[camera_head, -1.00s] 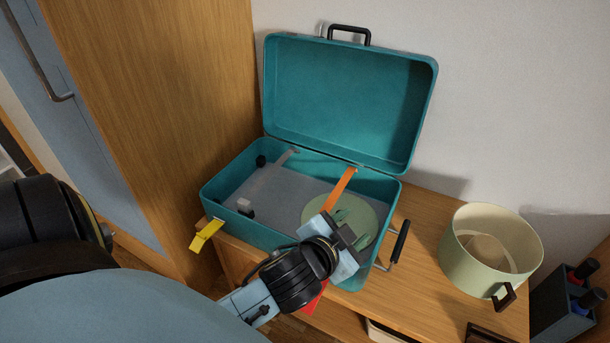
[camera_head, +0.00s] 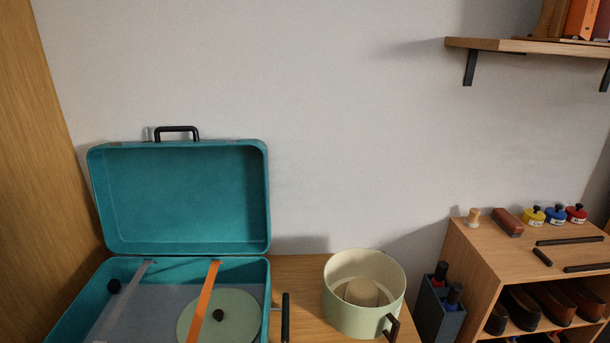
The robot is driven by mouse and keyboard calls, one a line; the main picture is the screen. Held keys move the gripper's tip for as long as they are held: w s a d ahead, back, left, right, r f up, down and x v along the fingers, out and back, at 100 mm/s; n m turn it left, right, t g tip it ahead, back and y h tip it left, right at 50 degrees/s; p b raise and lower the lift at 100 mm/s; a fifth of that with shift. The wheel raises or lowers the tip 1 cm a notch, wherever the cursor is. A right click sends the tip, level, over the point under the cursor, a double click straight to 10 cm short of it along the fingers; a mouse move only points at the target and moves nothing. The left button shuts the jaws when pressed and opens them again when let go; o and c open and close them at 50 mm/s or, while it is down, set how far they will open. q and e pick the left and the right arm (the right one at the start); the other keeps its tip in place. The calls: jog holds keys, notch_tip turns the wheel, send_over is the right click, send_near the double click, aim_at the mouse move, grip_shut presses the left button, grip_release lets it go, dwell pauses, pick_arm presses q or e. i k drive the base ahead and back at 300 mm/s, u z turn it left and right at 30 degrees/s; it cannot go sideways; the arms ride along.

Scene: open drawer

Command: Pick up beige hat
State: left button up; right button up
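A rounded beige thing (camera_head: 362,292), which looks like the crown of the beige hat, sits inside an open cream round box (camera_head: 345,318). The box wall hides its lower part. The box stands on a wooden surface right of the suitcase and has a dark handle on its lower right side. Neither of my grippers shows in this view.
An open teal suitcase (camera_head: 183,198) holds a pale green round lid (camera_head: 243,308) under an orange strap (camera_head: 206,297). A dark holder (camera_head: 437,310) stands right of the box, beside a wooden shoe shelf (camera_head: 490,245). A wall shelf (camera_head: 520,46) hangs above.

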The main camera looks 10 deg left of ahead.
aim_at(361, 292)
jog(key=k, duration=1)
